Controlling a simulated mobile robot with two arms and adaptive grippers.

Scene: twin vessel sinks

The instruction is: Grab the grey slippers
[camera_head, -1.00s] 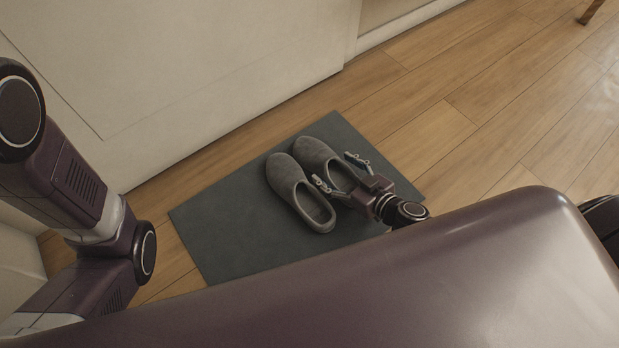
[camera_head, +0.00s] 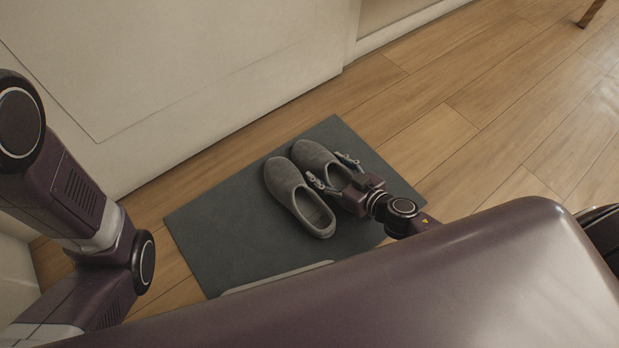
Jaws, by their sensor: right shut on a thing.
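Two grey slippers lie side by side on a dark grey mat (camera_head: 220,235), toes toward the wall. The left slipper (camera_head: 285,180) shows almost whole, its open heel toward me. The right slipper (camera_head: 313,155) is partly covered by my right gripper (camera_head: 334,170). That gripper is shut on the right slipper, one finger on each side of it near the middle. My left arm stands at the left edge of the view, and its gripper is out of view.
A pale cabinet or wall panel (camera_head: 180,70) rises behind the mat. Wooden floor (camera_head: 480,110) is clear to the right. A wooden leg (camera_head: 591,13) stands at the top right corner. My own purple body covers the bottom.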

